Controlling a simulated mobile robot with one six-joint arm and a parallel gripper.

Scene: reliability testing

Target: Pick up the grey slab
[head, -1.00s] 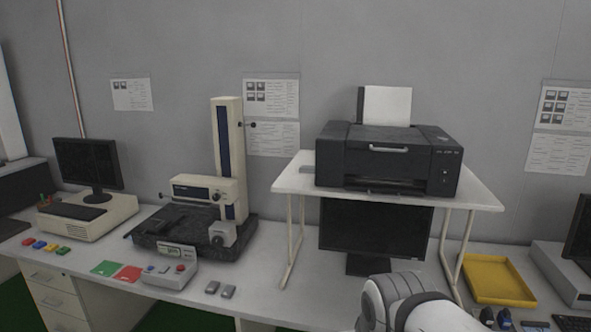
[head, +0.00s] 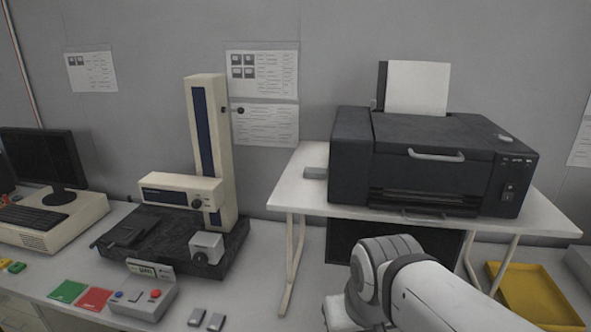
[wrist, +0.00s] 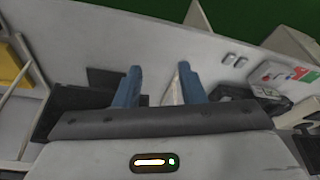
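Two small grey slabs lie side by side on the table near its front edge, a left one (head: 196,316) and a right one (head: 216,321). They also show in the wrist view as the slab nearer the image centre (wrist: 229,58) and the one beside it (wrist: 241,61). A grey block (head: 316,173) sits on the raised white stand, left of the printer; I cannot tell which of these is the named slab. My gripper (wrist: 158,88) has its blue fingers apart with nothing held. It is clear of all of them. The head view shows only my arm.
The black printer (head: 432,160) fills most of the white stand (head: 297,190). A measuring machine (head: 208,150) and a control box (head: 143,293) stand to the left. A yellow tray (head: 528,290) is at right. A monitor (head: 345,245) sits under the stand.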

